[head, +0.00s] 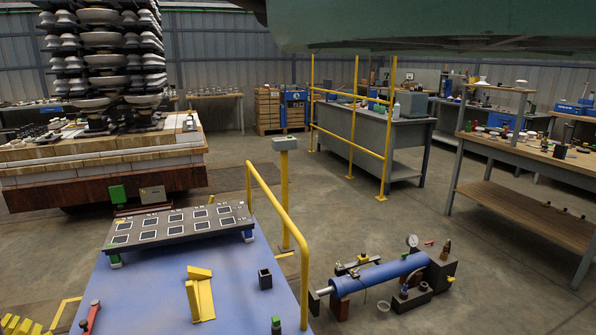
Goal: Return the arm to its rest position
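My gripper is not in view, and I cannot make out my arm with certainty. A large green shape (430,25) hangs across the upper right of the head view. A small dark part (257,9) shows at the top edge to its left. I cannot tell what either belongs to. Tall insulator stacks (100,62) stand at the upper left on a layered wooden platform (105,172).
A blue table (240,285) with a sloped panel (180,224) and yellow blocks (201,298) lies in front. A yellow rail (282,207) borders it. A blue cylinder (380,274) lies to its right. Workbenches (525,200) line the right. Open floor (400,220) lies between.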

